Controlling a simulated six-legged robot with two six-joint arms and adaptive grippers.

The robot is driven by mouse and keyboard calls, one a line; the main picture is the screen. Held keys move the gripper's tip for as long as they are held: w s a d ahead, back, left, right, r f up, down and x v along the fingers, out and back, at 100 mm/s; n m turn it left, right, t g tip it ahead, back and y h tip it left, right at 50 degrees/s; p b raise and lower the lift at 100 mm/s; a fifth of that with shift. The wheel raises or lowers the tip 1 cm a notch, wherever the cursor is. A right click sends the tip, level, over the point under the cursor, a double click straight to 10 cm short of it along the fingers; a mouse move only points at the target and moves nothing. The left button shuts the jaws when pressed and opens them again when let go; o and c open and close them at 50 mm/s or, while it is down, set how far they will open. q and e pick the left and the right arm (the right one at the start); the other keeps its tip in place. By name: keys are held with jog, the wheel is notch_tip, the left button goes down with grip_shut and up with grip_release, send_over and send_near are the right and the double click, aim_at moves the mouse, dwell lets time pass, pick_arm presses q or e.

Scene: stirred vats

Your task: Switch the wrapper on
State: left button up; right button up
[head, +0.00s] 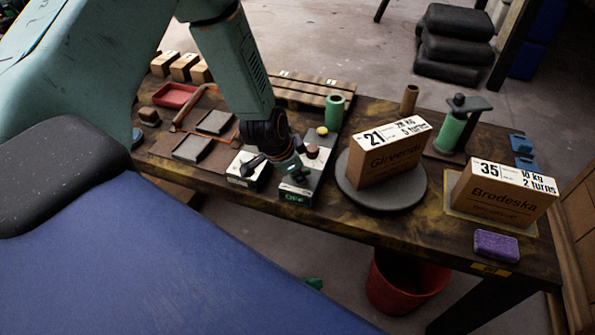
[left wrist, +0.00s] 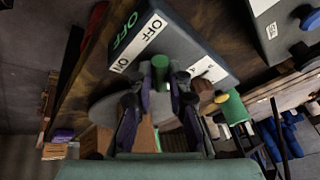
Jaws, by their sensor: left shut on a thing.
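The wrapper's round grey turntable (head: 410,200) carries a carton marked 21 (head: 385,155). Left of it is a dark switch box (head: 295,196) with a green label on its front. In the left wrist view this box (left wrist: 195,45) shows a white strip with OFF and ON and green lettering on its side. My left gripper (head: 292,168) is over the box, pointing down. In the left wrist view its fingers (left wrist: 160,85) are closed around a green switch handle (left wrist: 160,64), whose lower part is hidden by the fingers. My right gripper is in neither view.
A second box (head: 240,180) stands close left of the gripper. A green roll (head: 334,112) and a yellow knob (head: 321,131) are behind. A carton marked 35 (head: 500,195) and a purple sponge (head: 496,246) are at right. A red bucket (head: 400,285) stands below the table edge.

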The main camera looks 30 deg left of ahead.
pick_arm(q)
grip_shut()
